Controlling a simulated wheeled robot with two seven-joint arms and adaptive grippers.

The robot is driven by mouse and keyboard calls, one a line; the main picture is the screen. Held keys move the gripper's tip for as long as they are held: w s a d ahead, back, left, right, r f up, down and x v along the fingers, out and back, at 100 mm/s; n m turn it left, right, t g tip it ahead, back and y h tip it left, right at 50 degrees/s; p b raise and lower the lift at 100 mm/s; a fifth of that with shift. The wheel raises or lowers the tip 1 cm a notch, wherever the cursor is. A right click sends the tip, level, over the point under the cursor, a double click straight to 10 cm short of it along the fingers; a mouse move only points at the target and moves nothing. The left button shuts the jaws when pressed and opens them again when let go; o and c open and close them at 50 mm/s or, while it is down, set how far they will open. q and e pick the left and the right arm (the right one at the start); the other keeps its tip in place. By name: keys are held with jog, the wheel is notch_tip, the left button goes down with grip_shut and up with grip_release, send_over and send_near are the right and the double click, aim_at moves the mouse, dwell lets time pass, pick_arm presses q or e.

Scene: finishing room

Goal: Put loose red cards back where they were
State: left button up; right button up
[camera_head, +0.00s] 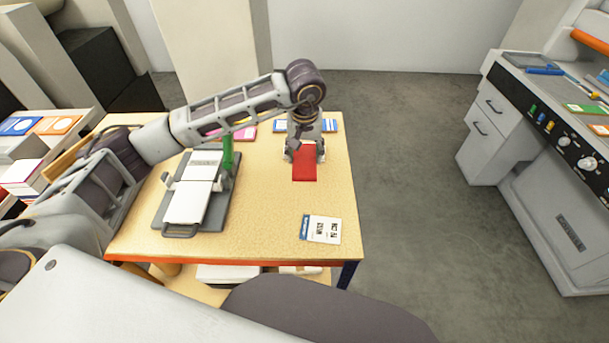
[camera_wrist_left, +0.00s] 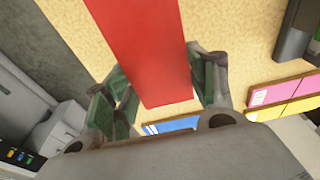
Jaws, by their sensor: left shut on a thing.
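A red card (camera_head: 304,164) is at the right part of the wooden table (camera_head: 265,215). In the left wrist view the red card (camera_wrist_left: 150,50) runs between the two fingers. My left gripper (camera_head: 304,152) points down at the card's far end and is shut on it. The fingers also show in the left wrist view (camera_wrist_left: 164,80), one on each side of the card. I cannot tell whether the card touches the table. No other red card is clear in view. My right gripper is not in view.
A grey device (camera_head: 219,207) with a white plate and green lever stands left on the table. A printed white card (camera_head: 321,229) lies near the front right. Pink cards (camera_head: 245,133) and blue-and-white cards (camera_head: 330,125) lie at the back. A grey cabinet (camera_head: 550,190) stands apart right.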

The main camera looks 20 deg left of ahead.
aim_at(304, 155)
pick_arm(q)
notch_tip(304, 155, down, 3)
jog(key=shift+f, duration=0.2)
jog(key=shift+f+p, duration=0.35)
jog(key=shift+f, duration=0.65)
jog(key=shift+f+p, duration=0.3)
jog(key=shift+f, duration=1.35)
jog(key=o, duration=1)
jog(key=shift+o, duration=0.2)
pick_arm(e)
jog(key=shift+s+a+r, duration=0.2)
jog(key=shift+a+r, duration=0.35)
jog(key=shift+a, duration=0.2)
